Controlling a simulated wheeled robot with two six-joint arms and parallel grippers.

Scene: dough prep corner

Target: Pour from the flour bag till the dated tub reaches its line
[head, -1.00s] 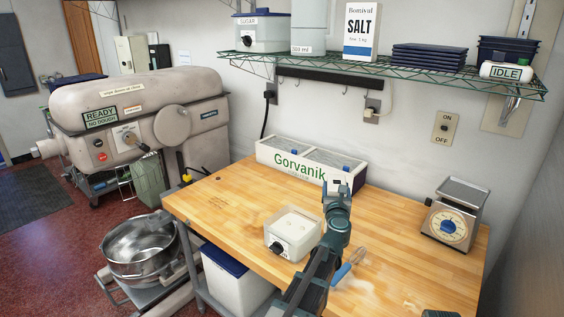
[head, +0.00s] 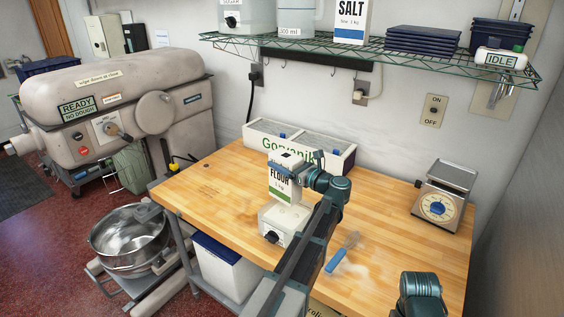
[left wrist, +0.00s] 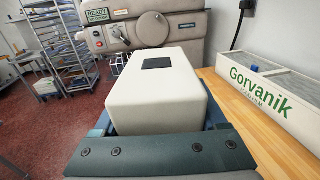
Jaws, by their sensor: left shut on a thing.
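The flour bag (head: 283,189), white with a green band and black "FLOUR" lettering, is upright in my left gripper (head: 287,172). My left gripper is shut on it. In the left wrist view the bag (left wrist: 152,100) fills the middle, with a dark square on its pale top. In the head view a white tub (head: 293,222) with a black round part on its front stands on the worktop just below the bag. The bag and arm hide part of its top. No date, line or fill level can be read. My right gripper's fingers are not visible.
A "Gorvanik" bin (head: 338,161) stands behind the bag against the wall. A blue-handled tool (head: 337,262) lies right of the tub. A scale (head: 440,205) stands at the right. The wooden worktop (head: 385,225) is clear between them. A wire shelf (head: 400,56) overhangs the back.

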